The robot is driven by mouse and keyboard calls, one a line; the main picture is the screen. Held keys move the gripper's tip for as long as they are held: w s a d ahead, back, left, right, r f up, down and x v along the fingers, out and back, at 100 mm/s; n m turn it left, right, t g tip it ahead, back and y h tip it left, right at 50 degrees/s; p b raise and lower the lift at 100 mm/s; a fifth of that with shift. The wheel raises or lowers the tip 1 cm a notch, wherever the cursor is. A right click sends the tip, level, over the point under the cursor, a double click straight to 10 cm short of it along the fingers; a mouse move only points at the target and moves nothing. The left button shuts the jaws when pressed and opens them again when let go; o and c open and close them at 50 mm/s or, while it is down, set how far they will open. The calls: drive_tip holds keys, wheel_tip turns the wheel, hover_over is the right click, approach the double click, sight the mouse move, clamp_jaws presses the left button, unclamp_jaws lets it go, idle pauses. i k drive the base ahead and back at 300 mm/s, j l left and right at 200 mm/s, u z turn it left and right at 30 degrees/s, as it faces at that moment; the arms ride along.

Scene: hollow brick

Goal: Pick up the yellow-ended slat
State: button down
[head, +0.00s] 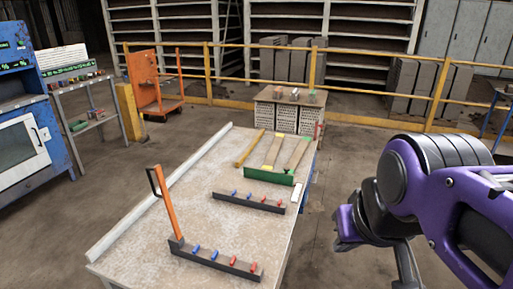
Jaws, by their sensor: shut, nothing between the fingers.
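Several thin slats lie side by side at the far end of the long table (150,225). The middle slat (273,150) is pale with a yellow near end, and looks like the yellow-ended slat. An ochre slat (250,148) lies to its left and a tan slat (298,153) to its right. A green bar (268,176) stands just in front of their near ends. My gripper (347,228) is beside the table's right side, at the end of my purple arm, apart from the slats. It is shut and empty; its fingertips are hard to make out.
Two dark racks with blue and red pegs, one nearer (215,262) and one farther (248,203), sit on the table. An orange upright bar (166,203) rises by the nearer rack. A pale rail (160,188) runs along the left edge. A brick-stacked stand (285,118) is behind.

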sight(268, 162)
drive_tip(key=k+j+u, duration=0.1)
drive_tip(key=j+u, duration=0.25)
drive_tip(key=k+j+u, duration=0.1)
drive_tip(key=j+u, duration=0.3)
drive_tip(key=j, duration=0.2)
drive_tip(key=i+u, duration=0.1)
drive_tip(key=u, duration=0.9)
drive_tip(key=l+u, duration=0.2)
drive_tip(key=u, duration=0.15)
drive_tip(key=l+u, duration=0.15)
drive_tip(key=u, duration=0.2)
drive_tip(key=k+l+u, duration=0.1)
drive_tip(key=u, duration=0.25)
drive_tip(key=k+l+u, duration=0.45)
drive_tip(key=k+l+z, duration=0.2)
drive_tip(key=k, duration=0.6)
drive_tip(key=k+l, duration=0.1)
drive_tip(key=l, duration=0.25)
drive_tip(key=k+l, duration=0.15)
drive_tip(key=l, duration=0.25)
drive_tip(key=j+z, duration=0.05)
